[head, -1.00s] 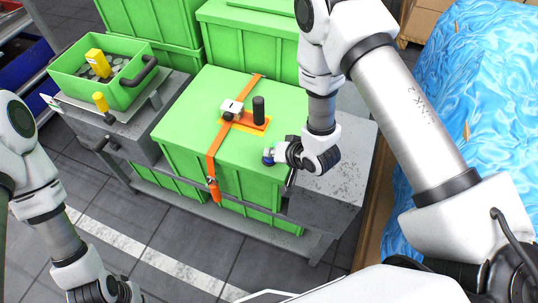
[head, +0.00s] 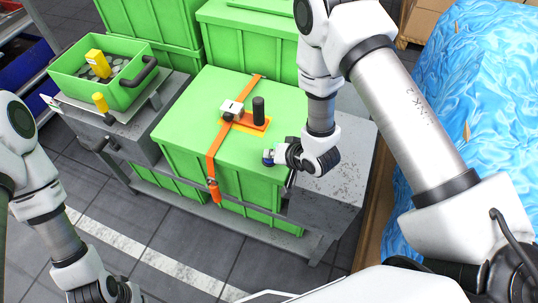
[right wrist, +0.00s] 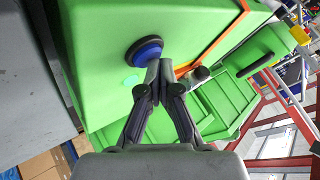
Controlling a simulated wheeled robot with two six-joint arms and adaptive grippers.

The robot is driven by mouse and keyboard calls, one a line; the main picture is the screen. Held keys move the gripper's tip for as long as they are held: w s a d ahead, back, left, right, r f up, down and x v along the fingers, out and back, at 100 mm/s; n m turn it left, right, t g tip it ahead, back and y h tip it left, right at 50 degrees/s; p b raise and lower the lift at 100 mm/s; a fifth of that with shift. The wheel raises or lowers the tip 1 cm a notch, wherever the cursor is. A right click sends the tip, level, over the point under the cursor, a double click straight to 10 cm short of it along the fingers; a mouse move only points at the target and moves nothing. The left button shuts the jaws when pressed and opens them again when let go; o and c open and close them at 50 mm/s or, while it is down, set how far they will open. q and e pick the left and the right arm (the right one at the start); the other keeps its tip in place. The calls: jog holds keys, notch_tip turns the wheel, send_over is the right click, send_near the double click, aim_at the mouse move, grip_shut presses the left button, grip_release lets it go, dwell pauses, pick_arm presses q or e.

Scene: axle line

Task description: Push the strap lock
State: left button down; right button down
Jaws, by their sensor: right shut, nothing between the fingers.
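The green crate (head: 185,148) stands on a grey cart with an orange strap (head: 213,150) across its lid. A white block (head: 231,109) sits on the strap beside an orange piece with an upright black handle (head: 258,110). A blue round button with a dark rim (right wrist: 146,51) is on the crate lid; it also shows in the head view (head: 267,157). My right gripper (right wrist: 158,72) is shut and empty, its tips at the button's edge; whether they touch it I cannot tell. My left arm shows at lower left, its fingers out of frame.
A green bin (head: 122,92) with a yellow block (head: 98,63) stands on the left side of the cart. More green crates (head: 250,45) stand behind. Blue wrapping (head: 490,80) lies at the right. The floor in front is clear.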

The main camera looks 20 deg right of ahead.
jog(key=shift+r+p, duration=2.5)
jog(key=shift+r, duration=0.65)
jog(key=shift+w+f, duration=0.1)
